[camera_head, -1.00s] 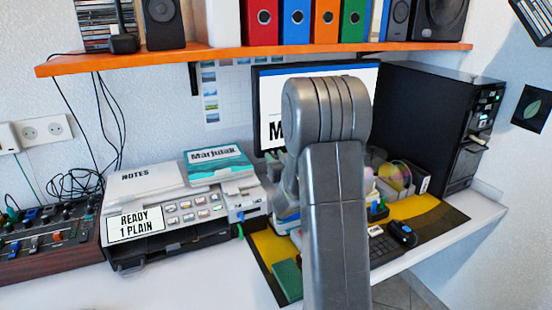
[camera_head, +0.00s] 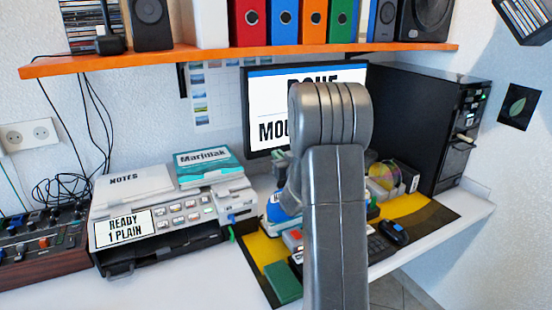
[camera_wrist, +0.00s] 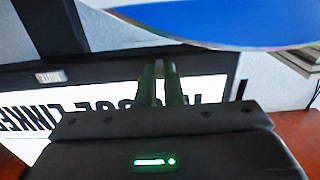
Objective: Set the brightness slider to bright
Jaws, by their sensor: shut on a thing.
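My gripper (camera_wrist: 160,70) shows in the wrist view with its two dark green fingers close together. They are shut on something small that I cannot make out. The fingertips stand in front of the dark bezel (camera_wrist: 105,72) of the monitor, which appears upside down there. In the head view the monitor (camera_head: 262,110) shows large black text, partly covered by my arm, and my gripper is hidden behind the arm. A small grey marked patch (camera_wrist: 50,77) is on the bezel, left of the fingers. I cannot clearly pick out the brightness slider.
A blue curved surface (camera_wrist: 245,22) lies close past the fingertips in the wrist view. A black computer tower (camera_head: 430,125) stands right of the monitor, and a grey printer-like machine (camera_head: 190,210) left. An orange shelf (camera_head: 210,58) hangs above.

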